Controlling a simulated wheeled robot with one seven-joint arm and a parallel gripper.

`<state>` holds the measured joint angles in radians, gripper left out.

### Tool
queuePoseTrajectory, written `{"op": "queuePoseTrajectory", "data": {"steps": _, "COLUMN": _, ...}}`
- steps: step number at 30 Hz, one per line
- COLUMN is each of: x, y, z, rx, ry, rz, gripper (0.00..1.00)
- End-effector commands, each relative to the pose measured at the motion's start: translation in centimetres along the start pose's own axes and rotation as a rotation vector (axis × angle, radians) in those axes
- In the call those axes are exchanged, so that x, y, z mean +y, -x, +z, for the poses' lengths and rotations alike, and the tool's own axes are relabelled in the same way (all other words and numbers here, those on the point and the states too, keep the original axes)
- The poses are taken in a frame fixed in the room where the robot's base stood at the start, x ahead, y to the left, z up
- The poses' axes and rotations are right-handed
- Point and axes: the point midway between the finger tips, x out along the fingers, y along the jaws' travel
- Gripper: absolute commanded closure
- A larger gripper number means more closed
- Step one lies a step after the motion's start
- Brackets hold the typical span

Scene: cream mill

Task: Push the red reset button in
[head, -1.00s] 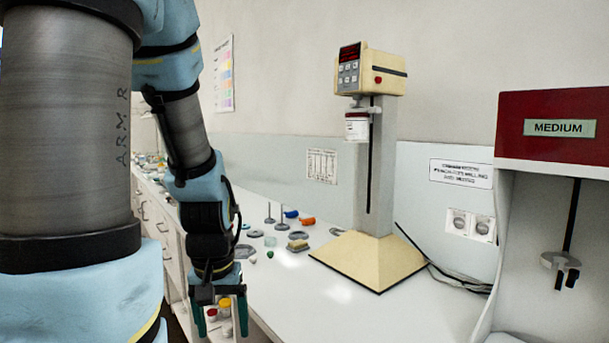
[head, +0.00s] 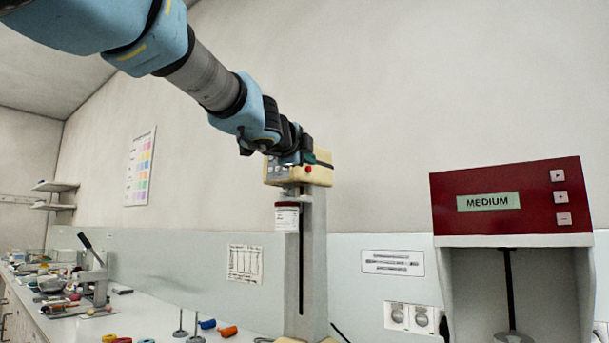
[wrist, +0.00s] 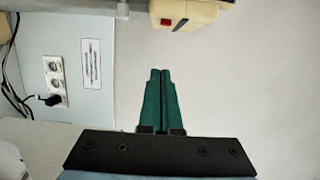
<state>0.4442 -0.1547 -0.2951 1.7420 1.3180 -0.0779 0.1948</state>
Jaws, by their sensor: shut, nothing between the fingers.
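The cream mill (head: 272,174) stands upright on the bench, its head at the top of a grey column.
A red-topped machine marked MEDIUM (head: 487,202) stands to the right. A white jar (head: 287,217) hangs under the mill head.

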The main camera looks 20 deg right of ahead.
Motion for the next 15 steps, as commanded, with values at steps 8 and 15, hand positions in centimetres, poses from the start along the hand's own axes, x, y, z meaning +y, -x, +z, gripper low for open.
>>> {"op": "queuePoseTrajectory", "data": {"steps": 8, "x": -0.3, "y": -2.9, "z": -0.4, "rx": 0.011, "ry": -0.015, "rz": -0.007, "gripper": 1.00}}
{"op": "queuePoseTrajectory", "data": {"steps": 15, "x": -0.4, "y": -7.7, "z": -0.5, "rx": 0.011, "ry": -0.013, "rz": -0.006, "gripper": 1.00}}
